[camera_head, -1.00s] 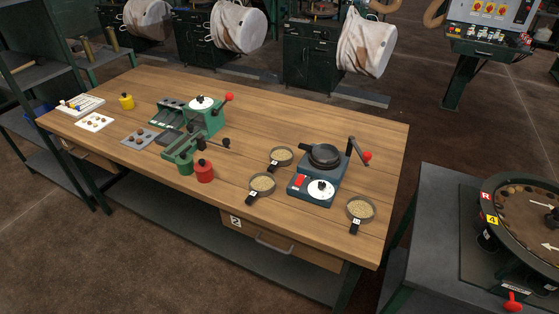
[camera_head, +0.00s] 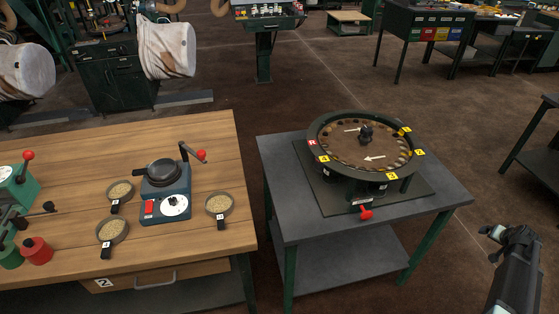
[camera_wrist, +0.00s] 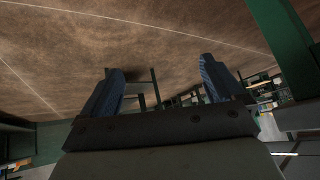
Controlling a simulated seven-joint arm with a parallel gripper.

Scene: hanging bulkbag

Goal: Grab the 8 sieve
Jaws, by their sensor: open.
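Three round sieves with pale grain and short black handles lie on the wooden workbench (camera_head: 180,243) in the head view. One sieve (camera_head: 121,192) is at the back left, one (camera_head: 113,230) at the front left and one (camera_head: 219,204) to the right. Each handle bears a small white label, too small to read surely, so I cannot tell which is the 8. My gripper (camera_head: 497,241) is at the lower right of the head view, far from the sieves. In the wrist view its blue-grey fingers (camera_wrist: 160,82) stand apart, with nothing between them.
A blue-grey device (camera_head: 167,193) with a red-knobbed crank stands between the sieves. A grey table (camera_head: 290,215) with a round dial machine (camera_head: 366,145) lies between my gripper and the workbench. Open floor surrounds my gripper.

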